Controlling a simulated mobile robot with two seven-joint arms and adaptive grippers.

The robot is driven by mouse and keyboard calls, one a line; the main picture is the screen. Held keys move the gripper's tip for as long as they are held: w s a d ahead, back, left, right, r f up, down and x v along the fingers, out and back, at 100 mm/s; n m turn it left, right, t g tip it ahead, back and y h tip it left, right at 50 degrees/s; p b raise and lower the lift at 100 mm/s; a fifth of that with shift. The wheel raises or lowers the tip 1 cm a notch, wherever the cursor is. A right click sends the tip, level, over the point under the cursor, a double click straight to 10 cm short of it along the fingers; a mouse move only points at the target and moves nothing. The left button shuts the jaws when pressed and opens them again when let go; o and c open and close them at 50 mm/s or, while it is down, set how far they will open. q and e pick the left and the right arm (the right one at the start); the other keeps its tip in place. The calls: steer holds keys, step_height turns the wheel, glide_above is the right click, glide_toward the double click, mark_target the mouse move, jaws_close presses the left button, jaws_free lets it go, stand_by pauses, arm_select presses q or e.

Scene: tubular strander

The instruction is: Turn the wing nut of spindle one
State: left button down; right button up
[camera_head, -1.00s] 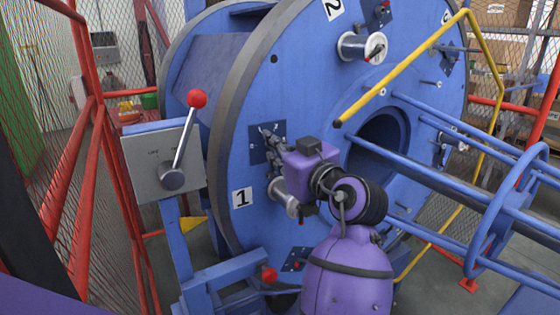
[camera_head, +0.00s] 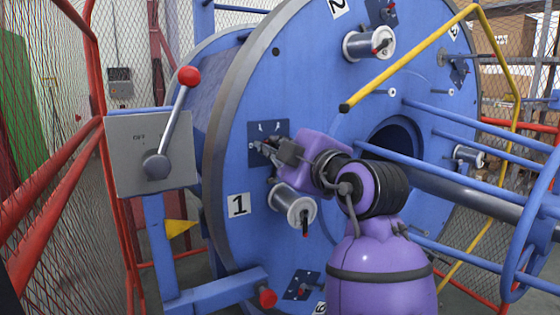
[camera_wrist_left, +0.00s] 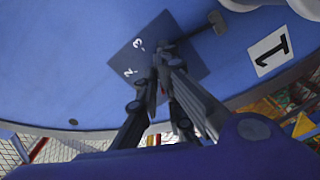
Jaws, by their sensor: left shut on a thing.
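The drum face carries a label 1 (camera_head: 238,205) and spindle one's spool (camera_head: 294,204), with a red-tipped crank in front. Above it is a dark blue plate (camera_head: 262,131) with pale marks, which also shows in the left wrist view (camera_wrist_left: 130,60). My left gripper (camera_head: 263,147) reaches in from the right to this plate. In the left wrist view its fingertips (camera_wrist_left: 166,64) are close together at the plate's middle, shut on the small wing nut there. The fingers hide most of the nut. My right gripper is not in view.
A grey switch box (camera_head: 125,150) with a red-knobbed lever (camera_head: 180,105) stands left of the drum. A yellow rail (camera_head: 415,50) and blue tubes (camera_head: 450,172) are on the right. Red mesh fencing (camera_head: 58,165) runs along the left.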

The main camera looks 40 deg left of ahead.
arm_select(q)
steer(key=shift+f+n+b, duration=0.15)
steer(key=shift+n+b, duration=0.55)
steer(key=shift+n, duration=0.2)
steer(key=shift+n+b, duration=0.8)
steer(key=shift+n, duration=0.5)
steer(key=shift+n+b, duration=0.3)
steer(key=shift+b, duration=0.15)
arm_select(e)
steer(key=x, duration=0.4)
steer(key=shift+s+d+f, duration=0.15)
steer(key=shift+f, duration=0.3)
arm_select(q)
steer(key=shift+n, duration=0.3)
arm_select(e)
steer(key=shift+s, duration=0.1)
arm_select(q)
steer(key=c, duration=1.9)
jaws_free()
